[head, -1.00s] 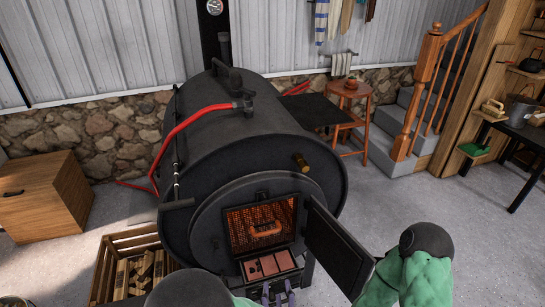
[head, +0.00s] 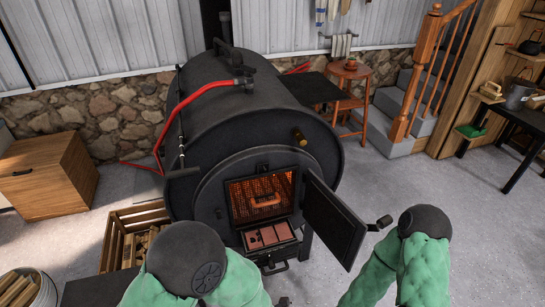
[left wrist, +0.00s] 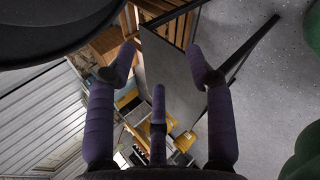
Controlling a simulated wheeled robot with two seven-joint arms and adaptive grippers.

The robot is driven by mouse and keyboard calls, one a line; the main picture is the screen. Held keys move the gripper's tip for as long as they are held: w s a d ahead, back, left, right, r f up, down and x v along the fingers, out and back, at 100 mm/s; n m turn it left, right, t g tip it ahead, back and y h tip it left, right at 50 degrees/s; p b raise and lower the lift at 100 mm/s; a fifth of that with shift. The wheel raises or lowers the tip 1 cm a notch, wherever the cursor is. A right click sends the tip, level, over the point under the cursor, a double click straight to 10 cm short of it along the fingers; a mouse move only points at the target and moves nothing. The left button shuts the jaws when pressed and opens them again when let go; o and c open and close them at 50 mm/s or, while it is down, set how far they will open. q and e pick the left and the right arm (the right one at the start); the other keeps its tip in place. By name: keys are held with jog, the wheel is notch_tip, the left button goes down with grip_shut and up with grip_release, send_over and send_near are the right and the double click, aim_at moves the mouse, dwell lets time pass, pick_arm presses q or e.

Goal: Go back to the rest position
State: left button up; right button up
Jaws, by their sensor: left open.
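The black barrel woodstove (head: 250,115) stands in the middle of the head view. Its door (head: 335,225) is swung open to the right, and the firebox (head: 262,198) glows orange behind a mesh. My left gripper (left wrist: 160,65) shows its purple fingers spread apart in the left wrist view, with nothing between them. In the head view my left arm comes in at the bottom, left of the stove's front, and its gripper cannot be made out clearly. My right arm shows at the lower right beyond the open door; its gripper is out of view.
A slatted crate (head: 108,255) of firewood stands left of the stove. A bucket of wood (head: 42,296) is at the lower left, and a wooden chest (head: 45,178) is behind. A stool (head: 350,75) and stairs are at the back right. The floor at right (head: 480,240) is clear.

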pick_arm(q)
jog(key=s+a+f+n+g, duration=0.4)
jog(key=s+f+n+g, duration=0.2)
jog(key=s+n+g, duration=0.3)
jog(key=s+d+f+n+g+h+p, duration=0.2)
jog(key=s+d+n+g+h, duration=0.15)
jog(key=s+n, duration=0.7)
jog(key=w+d+f+n+t+h+p, duration=0.15)
jog(key=w+d+n+h, duration=0.35)
jog(key=n, duration=1)
jog(key=w+a+f+n+t, duration=0.3)
jog(key=w+a+n, duration=0.2)
jog(key=n, duration=0.7)
jog(key=shift+w+a, duration=0.35)
jog(key=shift+w, duration=0.95)
